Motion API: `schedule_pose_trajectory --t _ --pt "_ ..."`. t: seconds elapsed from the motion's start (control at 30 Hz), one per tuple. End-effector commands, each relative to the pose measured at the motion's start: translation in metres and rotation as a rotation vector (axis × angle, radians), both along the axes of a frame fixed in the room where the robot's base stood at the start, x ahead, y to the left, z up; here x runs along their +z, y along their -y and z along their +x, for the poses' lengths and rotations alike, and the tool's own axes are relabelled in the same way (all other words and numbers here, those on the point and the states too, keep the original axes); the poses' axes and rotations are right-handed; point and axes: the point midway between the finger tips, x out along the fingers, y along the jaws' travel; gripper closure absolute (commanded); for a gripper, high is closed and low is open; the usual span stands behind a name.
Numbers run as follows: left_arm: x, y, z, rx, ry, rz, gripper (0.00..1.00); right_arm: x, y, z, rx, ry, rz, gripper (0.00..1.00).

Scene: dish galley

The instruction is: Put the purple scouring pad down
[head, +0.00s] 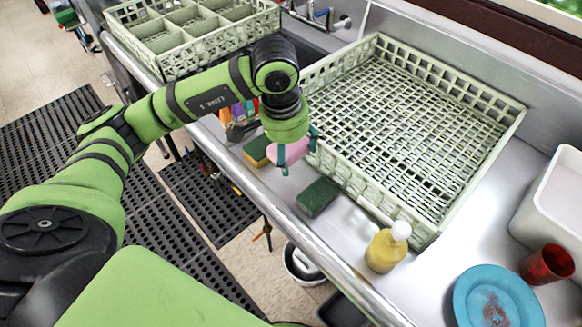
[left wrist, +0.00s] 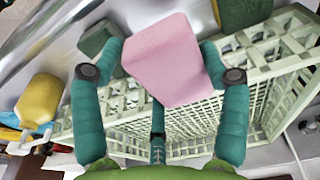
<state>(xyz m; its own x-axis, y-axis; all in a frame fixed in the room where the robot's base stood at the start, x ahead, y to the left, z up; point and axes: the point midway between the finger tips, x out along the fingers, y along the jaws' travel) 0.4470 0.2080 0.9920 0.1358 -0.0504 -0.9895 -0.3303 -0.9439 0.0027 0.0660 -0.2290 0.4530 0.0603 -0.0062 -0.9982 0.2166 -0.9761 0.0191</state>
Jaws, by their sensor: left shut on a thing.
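The purple scouring pad, which looks pink (head: 287,151), is held in my left gripper (head: 297,148) beside the near left side of the light green rack. In the left wrist view the pad (left wrist: 168,58) is a thick block between the teal fingers of the left gripper (left wrist: 160,76). The fingers are shut on it from both sides. The pad looks raised over the steel counter (head: 345,219); its exact height is hard to tell. My right gripper is not in view.
A dark green pad (head: 318,197) and a yellow-green sponge (head: 257,151) lie along the counter's front edge. A yellow bottle (head: 387,250), blue plate (head: 497,298) and red cup (head: 547,264) stand farther right. The large empty rack (head: 480,165) fills the counter behind.

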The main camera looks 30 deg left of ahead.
Motion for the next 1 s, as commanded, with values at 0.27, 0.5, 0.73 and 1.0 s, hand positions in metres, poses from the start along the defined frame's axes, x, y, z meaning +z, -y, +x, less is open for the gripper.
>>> schedule_pose_trajectory --t 0.27,0.5,0.73,1.0 --pt "-0.037 0.000 0.000 0.001 -0.001 -0.001 0.51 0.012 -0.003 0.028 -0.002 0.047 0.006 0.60" --pt "-0.069 0.000 -0.001 0.003 -0.004 0.000 0.51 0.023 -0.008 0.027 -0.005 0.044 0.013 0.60" --pt "-0.081 0.000 0.000 0.000 0.001 0.001 0.51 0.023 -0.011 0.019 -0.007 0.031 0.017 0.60" --pt "-0.084 0.000 0.000 0.000 0.001 0.001 0.51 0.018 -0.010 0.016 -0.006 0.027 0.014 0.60"
